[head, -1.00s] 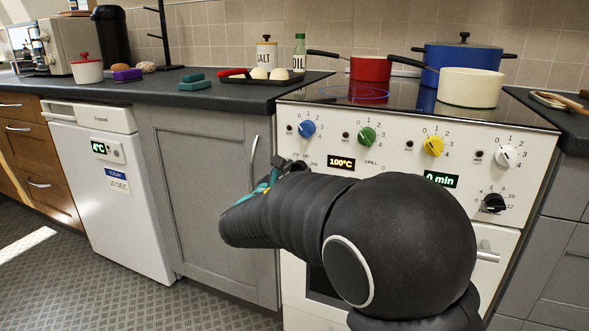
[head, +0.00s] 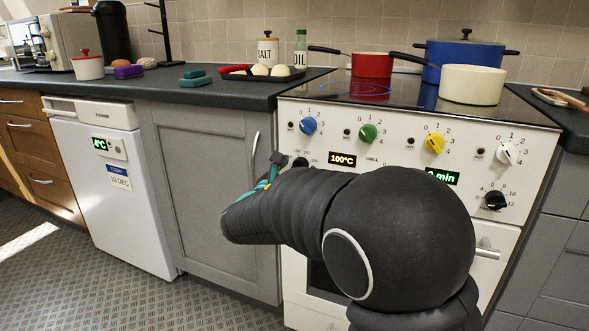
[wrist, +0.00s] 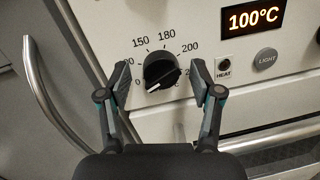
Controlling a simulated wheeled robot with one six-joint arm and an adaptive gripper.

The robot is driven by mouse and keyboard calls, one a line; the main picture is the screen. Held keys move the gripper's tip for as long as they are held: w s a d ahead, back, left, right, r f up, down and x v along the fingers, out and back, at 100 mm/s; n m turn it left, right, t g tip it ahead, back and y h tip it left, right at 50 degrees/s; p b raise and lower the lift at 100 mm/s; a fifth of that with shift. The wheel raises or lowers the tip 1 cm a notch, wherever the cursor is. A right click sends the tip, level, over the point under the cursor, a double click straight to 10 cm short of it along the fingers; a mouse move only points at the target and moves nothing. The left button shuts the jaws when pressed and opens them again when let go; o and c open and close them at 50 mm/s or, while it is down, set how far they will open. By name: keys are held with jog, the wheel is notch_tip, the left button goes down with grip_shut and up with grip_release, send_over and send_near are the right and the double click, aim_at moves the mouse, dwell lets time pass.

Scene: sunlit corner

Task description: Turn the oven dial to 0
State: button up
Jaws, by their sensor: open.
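The black oven dial (wrist: 161,68) is on the white oven front in the wrist view. Its white pointer line points to the lower left, close to the 0 mark. My gripper (wrist: 160,74) is open, with one finger on each side of the dial; I cannot tell whether either touches it. The temperature display (wrist: 254,18) reads 100°C. In the head view, the dial (head: 300,162) shows just past my gripper (head: 276,168), partly hidden by my arm.
A HEAT indicator (wrist: 224,66) and a LIGHT button (wrist: 265,58) sit right of the dial. A cupboard handle (wrist: 45,95) curves at the left. Blue (head: 308,125), green (head: 367,132) and yellow (head: 434,143) knobs line the panel above. Pots stand on the hob.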

jog(key=shift+s, duration=0.1)
jog(key=v, duration=1.2)
jog(key=shift+r, duration=0.1)
jog(key=s+d+f+m+g, duration=0.3)
jog(key=f+m+g, duration=0.2)
jog(key=f, duration=0.4)
jog(key=s+d+f+m+g+y, duration=0.2)
jog(key=s+d+f+m+g, duration=0.3)
jog(key=s+d+m+g, duration=0.35)
jog(key=s+d+r+m+t+y+p, duration=0.1)
jog(key=s+d+r+m+y, duration=0.2)
jog(key=s+d+m, duration=0.3)
jog(key=s+d+r+m+y+p, duration=0.2)
jog(key=s+d+r+m, duration=0.4)
jog(key=s+m, duration=0.3)
jog(key=shift+d+t+y, duration=0.35)
jog(key=shift+d+y, duration=0.05)
jog(key=shift+y, duration=0.2)
